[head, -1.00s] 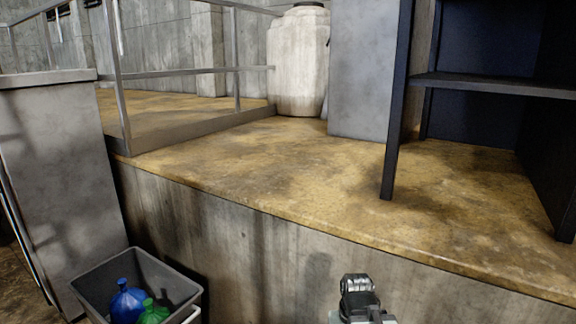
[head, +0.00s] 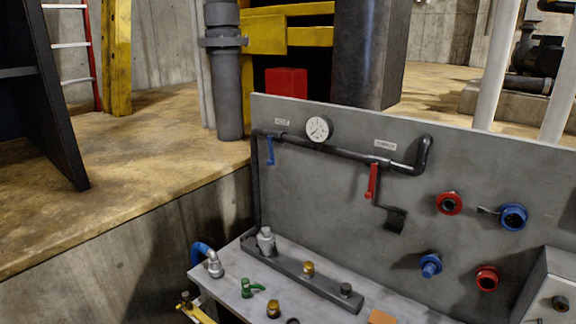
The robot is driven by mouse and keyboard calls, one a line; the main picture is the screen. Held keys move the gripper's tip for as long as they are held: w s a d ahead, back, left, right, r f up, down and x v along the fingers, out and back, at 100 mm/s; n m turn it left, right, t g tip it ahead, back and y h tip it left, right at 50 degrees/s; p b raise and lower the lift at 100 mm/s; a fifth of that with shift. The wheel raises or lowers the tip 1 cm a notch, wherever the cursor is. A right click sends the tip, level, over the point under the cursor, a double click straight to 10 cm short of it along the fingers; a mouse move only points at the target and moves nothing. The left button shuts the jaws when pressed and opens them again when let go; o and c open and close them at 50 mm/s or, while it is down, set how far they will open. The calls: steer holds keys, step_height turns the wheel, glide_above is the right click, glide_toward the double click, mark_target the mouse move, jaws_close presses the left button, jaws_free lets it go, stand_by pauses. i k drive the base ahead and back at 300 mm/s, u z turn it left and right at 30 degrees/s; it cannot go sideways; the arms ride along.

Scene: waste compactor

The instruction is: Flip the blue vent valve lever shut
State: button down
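A small blue lever (head: 270,151) hangs down from the left part of a dark pipe (head: 330,149) on the grey upright panel (head: 310,190). A white label with small lettering sits just above it. A red lever (head: 371,181) hangs from the same pipe farther right, under another small label. A round white gauge (head: 319,129) stands on the pipe between the two levers. My gripper is not in view.
Red and blue round fittings (head: 449,203) sit on the panel's right side. Below is a grey bench (head: 235,290) with a blue hose (head: 201,250), a green-handled valve (head: 250,288) and brass caps. A concrete ledge (head: 110,215) runs along the left.

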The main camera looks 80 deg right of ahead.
mark_target(272, 162)
steer(key=z, duration=1.25)
steer(key=i, duration=0.35)
steer(key=z, duration=0.35)
